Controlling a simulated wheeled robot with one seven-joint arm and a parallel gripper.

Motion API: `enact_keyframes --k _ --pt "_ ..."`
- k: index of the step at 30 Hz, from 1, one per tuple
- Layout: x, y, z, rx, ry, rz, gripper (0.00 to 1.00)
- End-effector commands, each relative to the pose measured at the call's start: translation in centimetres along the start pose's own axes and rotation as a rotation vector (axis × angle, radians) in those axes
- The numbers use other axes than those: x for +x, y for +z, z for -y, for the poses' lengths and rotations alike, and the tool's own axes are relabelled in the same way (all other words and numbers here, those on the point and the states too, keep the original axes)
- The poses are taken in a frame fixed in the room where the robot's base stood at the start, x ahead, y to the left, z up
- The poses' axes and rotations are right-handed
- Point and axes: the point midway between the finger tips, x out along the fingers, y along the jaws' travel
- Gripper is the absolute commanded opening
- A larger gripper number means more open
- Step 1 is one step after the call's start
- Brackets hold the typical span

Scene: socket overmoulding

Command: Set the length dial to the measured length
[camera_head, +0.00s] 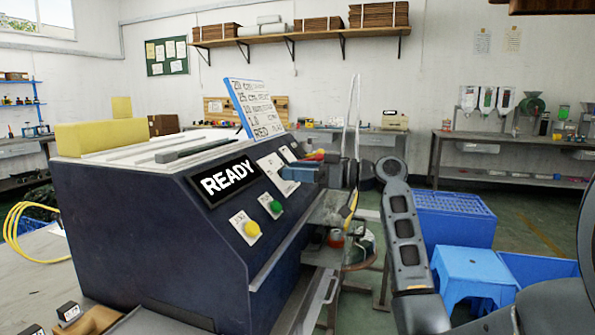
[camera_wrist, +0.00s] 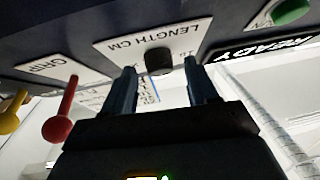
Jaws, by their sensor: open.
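The length dial (camera_wrist: 159,61) is a dark knob on a white plate (camera_wrist: 185,42) marked "LENGTH CM", seen upside down in the wrist view. My gripper (camera_wrist: 163,80) is open, with its two blue fingers on either side of the knob in that view. I cannot tell whether the fingers touch it. In the head view my gripper (camera_head: 305,173) is at the machine's sloped front panel, and it hides the dial. The white plate (camera_head: 275,170) shows partly beside it. The dial's set value is not readable.
The dark blue machine (camera_head: 150,240) has a "READY" display (camera_head: 228,180), a green button (camera_head: 276,207) and a yellow button (camera_head: 252,229). A red-knobbed lever (camera_wrist: 60,123) is left of my gripper in the wrist view. A notice board (camera_head: 255,108) stands on top.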

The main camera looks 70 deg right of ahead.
Motion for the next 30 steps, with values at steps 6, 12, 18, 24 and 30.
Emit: enact_keyframes --k 6,12,18,24,30 --pt "0.21 0.00 -0.02 0.000 0.001 -0.001 0.58" --pt "0.18 0.01 -0.02 0.000 0.001 -0.001 0.46" --pt "0.17 0.02 -0.02 0.000 0.001 -0.001 0.27" --pt "0.17 0.02 0.00 0.000 0.000 -0.001 0.07" --pt "0.18 -0.01 0.04 0.005 0.004 -0.001 0.03"
